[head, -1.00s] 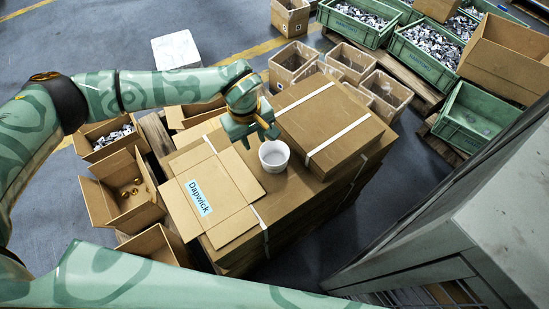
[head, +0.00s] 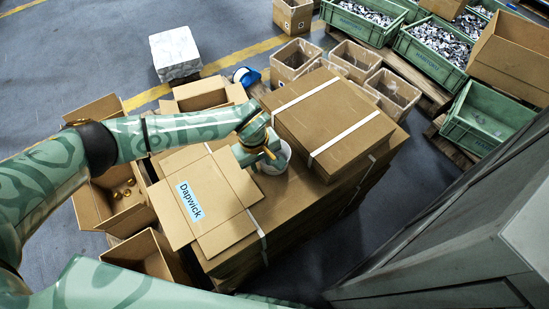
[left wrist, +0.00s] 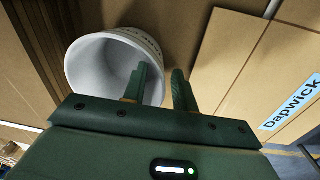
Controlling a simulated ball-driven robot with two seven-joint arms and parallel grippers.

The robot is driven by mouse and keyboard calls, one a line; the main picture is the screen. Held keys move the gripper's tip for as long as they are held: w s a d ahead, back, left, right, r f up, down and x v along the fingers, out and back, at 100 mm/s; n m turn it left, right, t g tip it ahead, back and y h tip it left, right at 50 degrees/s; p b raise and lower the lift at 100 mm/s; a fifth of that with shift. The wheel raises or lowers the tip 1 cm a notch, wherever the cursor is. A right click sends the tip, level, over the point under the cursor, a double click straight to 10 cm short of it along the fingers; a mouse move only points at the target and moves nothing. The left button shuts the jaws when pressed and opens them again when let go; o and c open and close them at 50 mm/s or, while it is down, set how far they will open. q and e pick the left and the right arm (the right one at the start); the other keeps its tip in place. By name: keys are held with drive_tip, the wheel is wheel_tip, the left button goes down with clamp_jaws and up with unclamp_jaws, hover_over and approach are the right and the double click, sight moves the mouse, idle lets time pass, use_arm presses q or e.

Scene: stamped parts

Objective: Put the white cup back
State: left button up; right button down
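The white cup (head: 283,158) stands on the brown carton stack, beside the taller strapped carton. In the left wrist view the cup (left wrist: 88,68) shows its open mouth and pale inside. My left gripper (head: 268,163) is at the cup's left side and hides part of it in the head view. In the left wrist view its fingers (left wrist: 160,82) are apart, one in front of the cup's mouth and the other just outside the rim. The rim lies between them; I cannot tell whether either finger touches it. My right gripper is not in view.
A strapped carton (head: 325,115) rises right behind the cup. A flat carton labelled Dapwick (head: 228,190) lies to the left. Open cartons (head: 150,255) stand on the left, green crates (head: 470,138) at the right. A grey cabinet (head: 450,245) stands at the lower right.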

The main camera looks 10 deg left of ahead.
use_arm(q)
drive_tip(key=shift+r, duration=0.15)
clamp_jaws()
